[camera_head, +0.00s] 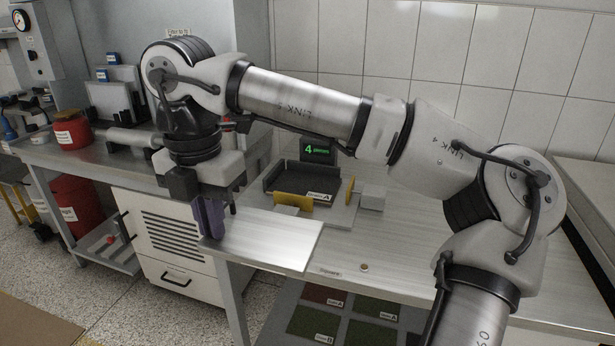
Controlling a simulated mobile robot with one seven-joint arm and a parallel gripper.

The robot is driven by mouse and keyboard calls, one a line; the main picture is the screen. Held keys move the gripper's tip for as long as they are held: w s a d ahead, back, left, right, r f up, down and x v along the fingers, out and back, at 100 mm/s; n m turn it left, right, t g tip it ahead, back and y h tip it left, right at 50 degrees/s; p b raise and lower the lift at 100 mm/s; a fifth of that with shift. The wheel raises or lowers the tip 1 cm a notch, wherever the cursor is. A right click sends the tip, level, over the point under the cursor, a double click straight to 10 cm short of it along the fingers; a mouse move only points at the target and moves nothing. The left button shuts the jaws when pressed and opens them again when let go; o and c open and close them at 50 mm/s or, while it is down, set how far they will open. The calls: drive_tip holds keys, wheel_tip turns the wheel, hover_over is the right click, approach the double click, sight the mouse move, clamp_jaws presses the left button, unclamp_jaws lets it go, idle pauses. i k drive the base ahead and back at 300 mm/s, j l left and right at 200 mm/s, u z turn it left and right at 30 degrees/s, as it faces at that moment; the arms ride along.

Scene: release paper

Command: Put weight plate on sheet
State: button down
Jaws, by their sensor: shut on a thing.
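A flat, bright metal plate (268,241), which looks like the weight plate, is level at the table's front left corner. My gripper (208,220), with its purple-grey fingers pointing down, is shut on the plate's left edge. The gap between the plate and the table cannot be judged. Behind the plate is a dark tray (290,198) with a label ending in "A" and yellow blocks near it. I cannot make out a sheet inside the tray from this angle.
A small display (317,151) reading 4 stands behind the tray. A grey block (372,197) is right of it. Dark red and green labelled squares (375,337) lie on the lower shelf. The steel table (405,245) has bare room at the right. A red container (72,132) stands on the left bench.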

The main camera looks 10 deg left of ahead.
sight(306, 183)
drive_tip(key=i, duration=1.65)
